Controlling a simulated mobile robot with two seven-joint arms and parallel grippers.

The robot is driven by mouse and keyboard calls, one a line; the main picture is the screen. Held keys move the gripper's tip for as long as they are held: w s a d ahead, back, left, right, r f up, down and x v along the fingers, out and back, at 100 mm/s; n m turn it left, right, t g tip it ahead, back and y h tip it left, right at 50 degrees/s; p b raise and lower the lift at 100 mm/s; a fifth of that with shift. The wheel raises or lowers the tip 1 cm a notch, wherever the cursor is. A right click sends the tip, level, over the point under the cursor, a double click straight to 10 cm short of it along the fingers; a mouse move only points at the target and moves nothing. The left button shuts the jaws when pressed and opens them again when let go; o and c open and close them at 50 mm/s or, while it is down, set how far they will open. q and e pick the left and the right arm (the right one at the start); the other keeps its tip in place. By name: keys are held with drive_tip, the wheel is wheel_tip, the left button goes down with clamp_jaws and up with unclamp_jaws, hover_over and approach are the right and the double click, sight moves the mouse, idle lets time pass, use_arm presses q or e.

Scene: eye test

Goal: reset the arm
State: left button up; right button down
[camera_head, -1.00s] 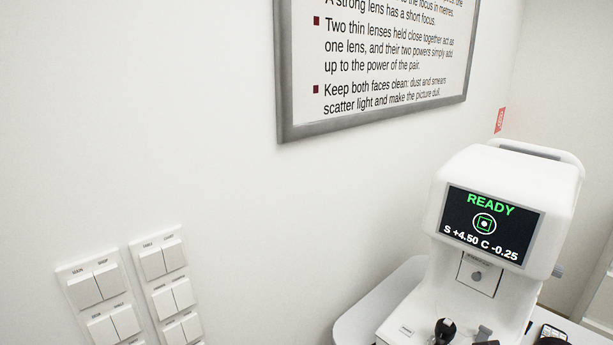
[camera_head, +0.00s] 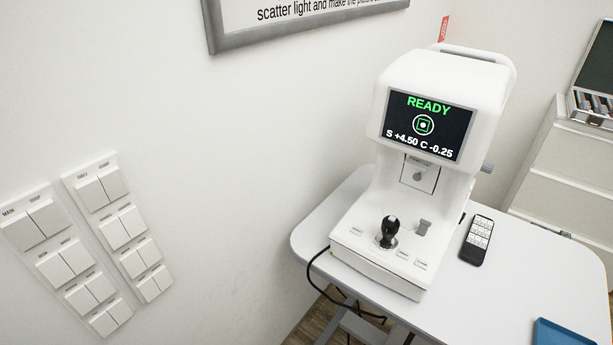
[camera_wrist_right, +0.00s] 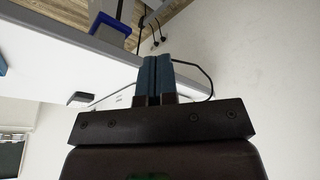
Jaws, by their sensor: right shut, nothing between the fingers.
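My right gripper (camera_wrist_right: 156,75) shows only in the right wrist view. Its two blue fingers are together, with nothing between them. They point towards the top of that view and overlap the picture of a white table's edge; I cannot tell how far from it they are. Neither of my arms shows in the head view, and my left gripper is not in view.
A white eye-test machine (camera_head: 440,110) with a lit READY screen stands on a white table (camera_head: 530,275). A black remote (camera_head: 477,241) and a blue tray (camera_head: 565,335) lie on it. A black cable (camera_head: 311,270) hangs at its left edge. Switch panels (camera_head: 117,225) are on the wall.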

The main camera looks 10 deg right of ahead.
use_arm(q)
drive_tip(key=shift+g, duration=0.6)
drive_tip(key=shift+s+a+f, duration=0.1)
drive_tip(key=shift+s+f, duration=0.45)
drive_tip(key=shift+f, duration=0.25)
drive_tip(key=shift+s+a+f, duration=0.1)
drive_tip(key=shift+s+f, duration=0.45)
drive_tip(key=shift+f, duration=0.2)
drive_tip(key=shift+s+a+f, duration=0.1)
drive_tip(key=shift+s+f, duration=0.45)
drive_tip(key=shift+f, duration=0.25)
use_arm(e)
drive_tip(key=w+f+t, duration=0.5)
drive_tip(key=f+t, duration=0.2)
drive_tip(key=f, duration=0.2)
drive_tip(key=shift+w+d, duration=0.2)
drive_tip(key=shift+t, duration=0.3)
